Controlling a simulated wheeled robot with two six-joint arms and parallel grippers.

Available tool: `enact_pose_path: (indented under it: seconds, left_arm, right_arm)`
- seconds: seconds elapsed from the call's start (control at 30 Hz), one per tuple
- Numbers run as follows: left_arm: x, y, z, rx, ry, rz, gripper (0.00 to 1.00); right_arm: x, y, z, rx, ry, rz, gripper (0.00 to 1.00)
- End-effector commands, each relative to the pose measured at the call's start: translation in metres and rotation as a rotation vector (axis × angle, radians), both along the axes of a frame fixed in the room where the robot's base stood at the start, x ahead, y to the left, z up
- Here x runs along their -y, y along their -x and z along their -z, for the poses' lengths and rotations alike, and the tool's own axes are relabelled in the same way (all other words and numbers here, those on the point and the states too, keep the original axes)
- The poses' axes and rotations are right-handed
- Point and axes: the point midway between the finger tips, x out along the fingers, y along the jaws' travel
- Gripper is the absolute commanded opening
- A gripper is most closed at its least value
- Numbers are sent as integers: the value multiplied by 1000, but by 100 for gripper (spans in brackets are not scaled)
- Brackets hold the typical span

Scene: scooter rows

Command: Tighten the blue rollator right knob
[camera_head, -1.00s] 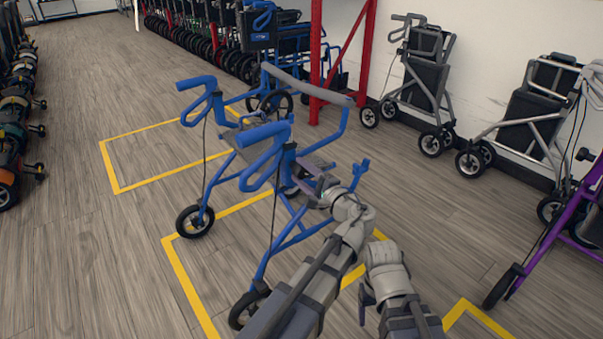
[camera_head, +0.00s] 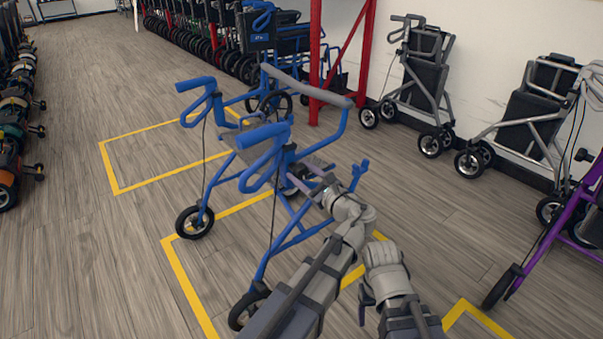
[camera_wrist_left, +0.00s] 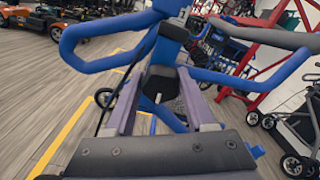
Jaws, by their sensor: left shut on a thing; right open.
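The blue rollator (camera_head: 262,137) stands upright on the floor, its blue handles toward the left. My left gripper (camera_head: 308,174) reaches in at its near-side frame, below the near handle. In the left wrist view, the two fingers of my left gripper (camera_wrist_left: 162,98) are shut on a black knob (camera_wrist_left: 160,82) at the blue frame post. The knob is mostly hidden by the gripper in the head view. My right gripper (camera_head: 366,298) hangs beside the left arm, apart from the rollator; its fingers are mostly hidden, and nothing shows in it.
Grey rollators (camera_head: 420,80) stand along the wall at right. A purple rollator (camera_head: 575,225) is at the right edge. A red rack post (camera_head: 315,60) rises behind. Scooters (camera_head: 18,110) line the left.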

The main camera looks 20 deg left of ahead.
Motion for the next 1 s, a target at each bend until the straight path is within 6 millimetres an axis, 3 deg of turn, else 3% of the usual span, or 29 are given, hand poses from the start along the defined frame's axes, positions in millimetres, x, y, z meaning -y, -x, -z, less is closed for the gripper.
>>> enact_pose_path:
  seconds: [0.83,0.87,1.0]
  left_arm:
    - [1,0,1,-98,-71,1,0]
    - [1,0,1,-98,-71,1,57]
    - [1,0,1,-97,-71,0,73]
  right_arm:
    - [0,0,0,0,0,0,72]
    - [0,0,0,0,0,0,72]
    - [0,0,0,0,0,0,72]
